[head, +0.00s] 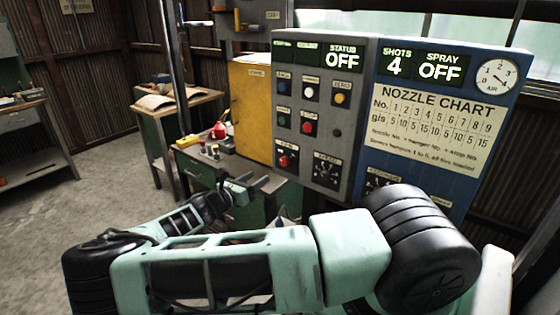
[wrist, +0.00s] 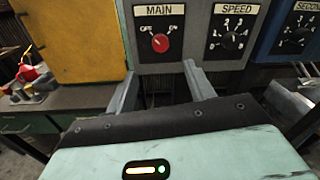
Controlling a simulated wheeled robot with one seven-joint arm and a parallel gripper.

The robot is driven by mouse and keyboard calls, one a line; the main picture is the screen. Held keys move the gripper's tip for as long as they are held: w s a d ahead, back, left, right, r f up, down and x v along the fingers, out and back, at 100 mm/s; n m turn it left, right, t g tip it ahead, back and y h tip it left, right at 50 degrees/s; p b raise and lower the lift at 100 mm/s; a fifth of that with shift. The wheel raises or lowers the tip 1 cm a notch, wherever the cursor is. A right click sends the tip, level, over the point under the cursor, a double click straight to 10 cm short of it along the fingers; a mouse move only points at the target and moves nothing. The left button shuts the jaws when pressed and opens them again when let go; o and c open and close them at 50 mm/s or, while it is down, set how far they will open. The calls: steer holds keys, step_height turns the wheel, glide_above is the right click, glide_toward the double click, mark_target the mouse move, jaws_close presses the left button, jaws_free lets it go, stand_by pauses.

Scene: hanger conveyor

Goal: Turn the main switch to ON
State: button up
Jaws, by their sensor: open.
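The main switch is a red round knob (head: 284,161) low on the left of the grey control panel (head: 358,70). In the wrist view the knob (wrist: 160,43) sits under the MAIN label, with small position marks at its upper left and upper right. Its pointer seems to lean to the upper left, but it is small. The STATUS display (head: 342,60) reads OFF. My gripper (head: 257,183) is open and empty, in front of and a little below the knob. In the wrist view its fingers (wrist: 161,70) are spread apart below the knob, not touching it.
The black SPEED dial (wrist: 233,40) is right of the main switch. A yellow cabinet (head: 251,108) stands left of the panel. A green bench (head: 200,172) with a red item (head: 219,131) and small tools is below it. A blue panel (head: 505,75) adjoins on the right.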

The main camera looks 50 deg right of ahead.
mark_target(283, 162)
steer(key=d+p, duration=0.4)
steer(key=d, duration=0.7)
steer(key=shift+w+d+r, duration=0.1)
steer(key=shift+d, duration=0.05)
steer(key=shift+d+p, duration=0.3)
steer(key=shift+d, duration=0.35)
steer(key=c, duration=1)
